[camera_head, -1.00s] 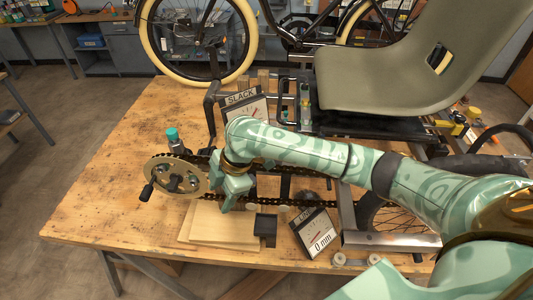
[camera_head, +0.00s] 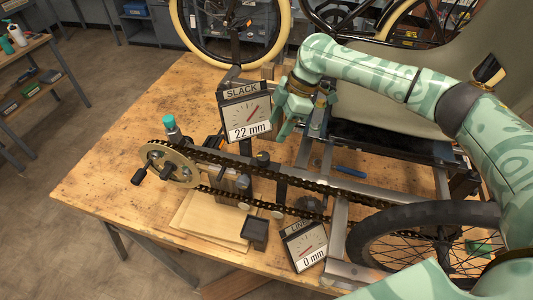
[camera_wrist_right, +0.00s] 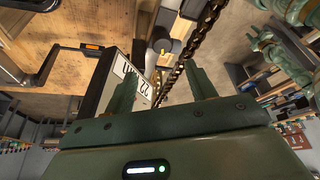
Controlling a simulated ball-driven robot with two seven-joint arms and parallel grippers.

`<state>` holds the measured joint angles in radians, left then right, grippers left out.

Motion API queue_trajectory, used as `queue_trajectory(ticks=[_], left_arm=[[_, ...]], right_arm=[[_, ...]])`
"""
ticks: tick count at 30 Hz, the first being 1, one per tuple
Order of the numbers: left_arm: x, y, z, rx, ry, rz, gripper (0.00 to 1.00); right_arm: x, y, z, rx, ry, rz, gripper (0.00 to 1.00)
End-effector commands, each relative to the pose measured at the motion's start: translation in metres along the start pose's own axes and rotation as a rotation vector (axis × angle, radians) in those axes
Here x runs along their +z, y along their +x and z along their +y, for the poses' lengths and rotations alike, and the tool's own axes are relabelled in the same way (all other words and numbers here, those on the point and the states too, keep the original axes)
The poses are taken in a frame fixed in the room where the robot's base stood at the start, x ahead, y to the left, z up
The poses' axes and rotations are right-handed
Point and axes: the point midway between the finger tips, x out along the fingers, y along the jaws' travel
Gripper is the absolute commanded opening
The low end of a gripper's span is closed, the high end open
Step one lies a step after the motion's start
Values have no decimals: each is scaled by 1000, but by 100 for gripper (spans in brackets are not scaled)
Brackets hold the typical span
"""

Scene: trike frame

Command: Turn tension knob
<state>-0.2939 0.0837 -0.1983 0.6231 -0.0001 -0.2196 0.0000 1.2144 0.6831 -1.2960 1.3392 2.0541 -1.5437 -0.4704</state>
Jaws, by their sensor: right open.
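The chain (camera_head: 290,175) runs from a crank sprocket (camera_head: 168,165) at the left toward the rear wheel. A small black round knob (camera_head: 263,158) stands by the chain below the SLACK gauge (camera_head: 245,108), which reads 22 mm. I cannot tell for sure whether it is the tension knob. My right gripper (camera_head: 291,128) is open and empty, just right of the gauge and above the chain. In the right wrist view its two fingers (camera_wrist_right: 165,85) are apart, with the gauge beside the left one and the chain beyond. My left gripper is not in view.
A LINE gauge (camera_head: 304,246) reading 0 mm stands at the front. A teal-capped bottle (camera_head: 170,128) stands behind the sprocket. Wooden boards (camera_head: 212,222) and a small black tray (camera_head: 254,232) lie in front of the chain. The table's left side is clear.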

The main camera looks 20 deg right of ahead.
Motion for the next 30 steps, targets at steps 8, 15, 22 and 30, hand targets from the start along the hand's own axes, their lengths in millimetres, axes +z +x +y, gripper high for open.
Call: queue_trajectory(ticks=[8,15,22,30], left_arm=[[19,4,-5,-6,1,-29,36],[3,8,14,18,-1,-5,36],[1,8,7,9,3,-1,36],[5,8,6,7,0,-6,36]], right_arm=[[1,73,-1,-2,1,-1,56],[1,112,0,-1,1,-1,56],[1,121,0,1,0,-1,56],[1,121,0,1,0,-1,31]])
